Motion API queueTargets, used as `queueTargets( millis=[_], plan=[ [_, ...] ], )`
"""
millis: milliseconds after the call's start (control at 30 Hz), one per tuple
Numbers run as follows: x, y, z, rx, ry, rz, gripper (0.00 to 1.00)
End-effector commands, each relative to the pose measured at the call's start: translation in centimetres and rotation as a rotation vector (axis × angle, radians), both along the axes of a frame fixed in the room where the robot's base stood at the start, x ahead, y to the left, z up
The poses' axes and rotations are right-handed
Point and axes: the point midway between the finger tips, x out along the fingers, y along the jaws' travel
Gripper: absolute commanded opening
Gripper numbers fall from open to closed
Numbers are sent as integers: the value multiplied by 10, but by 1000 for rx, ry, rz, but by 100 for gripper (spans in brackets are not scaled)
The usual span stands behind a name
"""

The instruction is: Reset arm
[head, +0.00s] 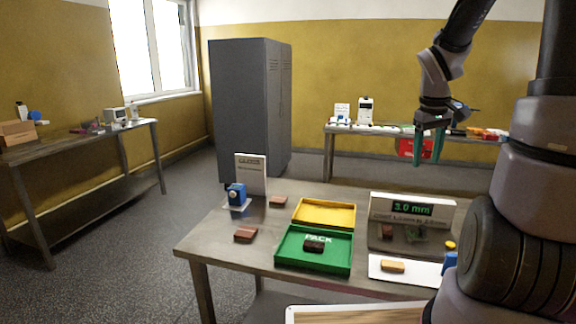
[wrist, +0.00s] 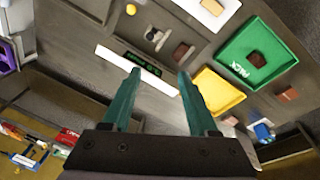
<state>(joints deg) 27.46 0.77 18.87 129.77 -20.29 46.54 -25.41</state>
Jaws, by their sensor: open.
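My gripper (head: 430,146) hangs above and behind the right part of the front table, its two green fingers pointing down. It is open and empty. In the wrist view my gripper (wrist: 157,72) shows its fingers spread apart with nothing between them. My arm rises from the right side of the head view and bends down to the gripper.
The front table (head: 222,238) bears a green PACK tray (head: 340,264) holding a dark piece, a yellow tray (head: 325,214), a display reading 3.0 mm (head: 411,209), a blue device (head: 237,194) and several loose brown pieces. A grey cabinet (head: 245,105) stands behind.

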Motion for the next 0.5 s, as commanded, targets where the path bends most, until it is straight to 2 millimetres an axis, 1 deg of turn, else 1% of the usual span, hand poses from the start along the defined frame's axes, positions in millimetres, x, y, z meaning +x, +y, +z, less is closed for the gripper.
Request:
queueTargets(
  millis=[33,100,167,200,300,400,500],
  plan=[
    [-9,13,20,0,-45,-37,60],
    [-23,28,42,22,-103,-103,60],
    [-36,41,59,48,-153,-155,60],
    [-46,49,70,71,-187,-191,60],
    [-71,70,95,147,-268,-272,60],
    [-96,88,115,243,-338,-343,60],
    [-118,102,129,340,-386,-398,60]
  ],
)
